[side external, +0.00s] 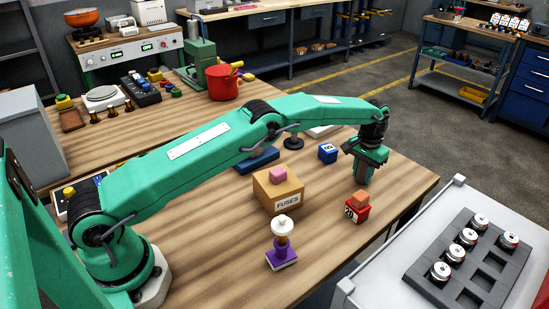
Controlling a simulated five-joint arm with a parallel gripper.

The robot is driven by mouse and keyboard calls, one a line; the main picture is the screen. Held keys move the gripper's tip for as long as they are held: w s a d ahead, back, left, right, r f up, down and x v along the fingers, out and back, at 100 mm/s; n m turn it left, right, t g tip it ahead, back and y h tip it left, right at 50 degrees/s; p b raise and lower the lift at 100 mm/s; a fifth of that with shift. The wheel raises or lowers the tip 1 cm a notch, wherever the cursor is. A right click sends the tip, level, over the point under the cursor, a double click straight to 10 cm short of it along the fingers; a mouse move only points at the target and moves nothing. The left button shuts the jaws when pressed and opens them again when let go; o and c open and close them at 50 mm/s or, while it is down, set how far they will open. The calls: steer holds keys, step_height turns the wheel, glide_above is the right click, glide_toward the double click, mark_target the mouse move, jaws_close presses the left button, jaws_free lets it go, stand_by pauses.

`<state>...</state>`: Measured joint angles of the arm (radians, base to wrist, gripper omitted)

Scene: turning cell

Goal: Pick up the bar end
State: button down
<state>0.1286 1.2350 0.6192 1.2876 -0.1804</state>
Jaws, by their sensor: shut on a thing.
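My gripper (362,172) points down at the right part of the wooden bench (330,225), behind the red block. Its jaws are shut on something. The thing between them is hidden by the dark green fingers, so its shape and colour cannot be told. I cannot make out the bar end anywhere in this view. Whether the held thing touches the bench or hangs just above it is also unclear.
A blue block (327,153) is left of the gripper. A grey tray (465,284) holds several capped jars.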

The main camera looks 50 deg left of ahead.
steer(key=shift+r, duration=2)
steer(key=s+d+r, duration=0.7)
steer(key=d, duration=0.2)
steer(key=shift+s+d, duration=0.1)
